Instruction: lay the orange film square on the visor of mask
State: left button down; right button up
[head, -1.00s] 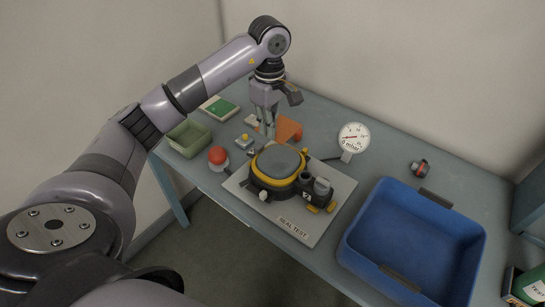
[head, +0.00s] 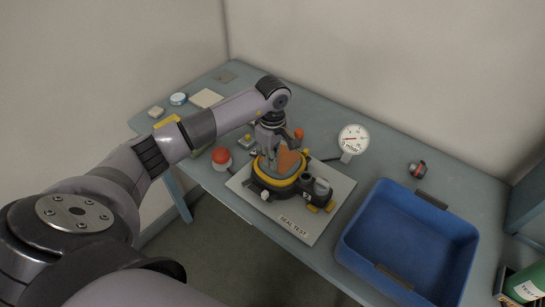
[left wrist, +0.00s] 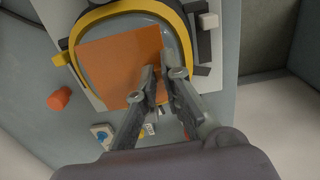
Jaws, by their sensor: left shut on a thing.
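The mask (head: 262,182) lies on the seal test plate, its grey visor (left wrist: 182,38) framed by a yellow rim. The orange film square (head: 289,160) is over the visor, inside much of the rim. In the left wrist view the film (left wrist: 118,62) looks flat and turned slightly against the rim. My left gripper (head: 271,160) is above the mask and shut on one edge of the film; its fingertips (left wrist: 164,76) show at that edge. I cannot tell whether the film touches the visor. My right gripper is not in view.
A red push button (head: 221,157) stands left of the pale test plate (head: 305,228). A round gauge (head: 353,138) stands behind it. A large blue bin (head: 349,245) takes up the right side. A small red and black item (head: 418,168) lies behind the bin. My arm covers the left part.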

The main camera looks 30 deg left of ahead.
pick_arm(q)
jog(key=shift+f, duration=0.1)
jog(key=c, duration=2.2)
grip_release()
jog(key=o, duration=0.5)
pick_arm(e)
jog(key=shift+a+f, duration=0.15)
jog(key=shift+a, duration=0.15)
pick_arm(q)
jog(key=shift+r, duration=0.3)
notch_tip(320, 180, up, 12)
jog(key=b, duration=0.4)
jog(key=shift+f, duration=0.15)
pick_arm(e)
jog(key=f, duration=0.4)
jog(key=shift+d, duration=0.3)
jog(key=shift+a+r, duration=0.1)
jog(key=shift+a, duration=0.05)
